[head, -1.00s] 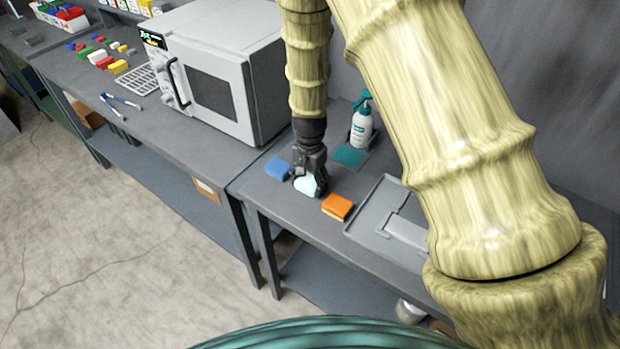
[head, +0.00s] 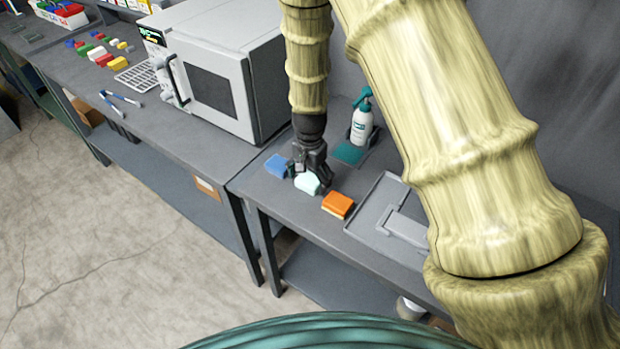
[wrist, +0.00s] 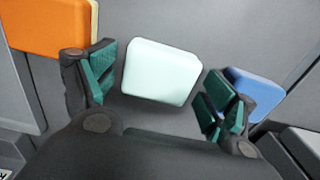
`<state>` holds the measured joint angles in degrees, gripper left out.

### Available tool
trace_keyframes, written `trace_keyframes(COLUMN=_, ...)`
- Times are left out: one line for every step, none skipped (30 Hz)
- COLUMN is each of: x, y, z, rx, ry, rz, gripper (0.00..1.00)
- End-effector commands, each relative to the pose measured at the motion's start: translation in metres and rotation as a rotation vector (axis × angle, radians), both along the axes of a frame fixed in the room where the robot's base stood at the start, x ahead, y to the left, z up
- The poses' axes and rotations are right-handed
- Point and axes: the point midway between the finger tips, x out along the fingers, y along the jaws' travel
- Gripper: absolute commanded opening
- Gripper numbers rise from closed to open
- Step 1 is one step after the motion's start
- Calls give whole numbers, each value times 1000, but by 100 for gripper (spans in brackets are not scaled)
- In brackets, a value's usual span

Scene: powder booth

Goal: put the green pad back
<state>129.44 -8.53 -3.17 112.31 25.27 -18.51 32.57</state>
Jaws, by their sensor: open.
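The green pad, a pale mint block (head: 307,184), lies on the grey bench between a blue pad (head: 277,166) and an orange pad (head: 338,205). My gripper (head: 309,178) is open just over it, pointing down. In the wrist view the mint pad (wrist: 160,72) shows between the spread teal fingertips (wrist: 162,88), with a gap on each side. The orange pad (wrist: 48,62) is beyond the left finger there. The blue pad (wrist: 254,92) is close behind the right finger, partly hidden by it.
A spray bottle (head: 361,124) stands behind, by a flat teal patch (head: 349,153). A grey tray (head: 368,211) lies to the right, partly hidden by my arm. A microwave-like oven (head: 215,88) stands at left. The bench's front edge is close.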

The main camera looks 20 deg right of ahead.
Motion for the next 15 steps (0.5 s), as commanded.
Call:
trace_keyframes(x=1, y=0, z=3, rx=0, ry=-3, rz=0, gripper=85)
trace_keyframes(x=1, y=0, z=5, rx=0, ry=-3, rz=0, gripper=85)
trace_keyframes(x=1, y=0, z=8, rx=0, ry=-3, rz=0, gripper=85)
trace_keyframes(x=1, y=0, z=11, rx=0, ry=-3, rz=0, gripper=85)
trace_keyframes(x=1, y=0, z=14, rx=0, ry=-3, rz=0, gripper=85)
trace_keyframes(x=1, y=0, z=18, rx=0, ry=-3, rz=0, gripper=85)
trace_keyframes(x=1, y=0, z=22, rx=0, ry=-3, rz=0, gripper=85)
trace_keyframes(x=1, y=0, z=25, rx=-1, ry=-4, rz=1, gripper=85)
trace_keyframes(x=1, y=0, z=30, rx=0, ry=-4, rz=1, gripper=85)
trace_keyframes(x=1, y=0, z=34, rx=0, ry=-3, rz=1, gripper=85)
trace_keyframes(x=1, y=0, z=37, rx=-1, ry=-3, rz=1, gripper=85)
trace_keyframes(x=1, y=0, z=42, rx=-1, ry=-4, rz=1, gripper=85)
trace_keyframes(x=1, y=0, z=45, rx=0, ry=-3, rz=1, gripper=85)
trace_keyframes(x=1, y=0, z=49, rx=0, ry=-3, rz=1, gripper=85)
trace_keyframes(x=1, y=0, z=54, rx=-1, ry=-3, rz=1, gripper=85)
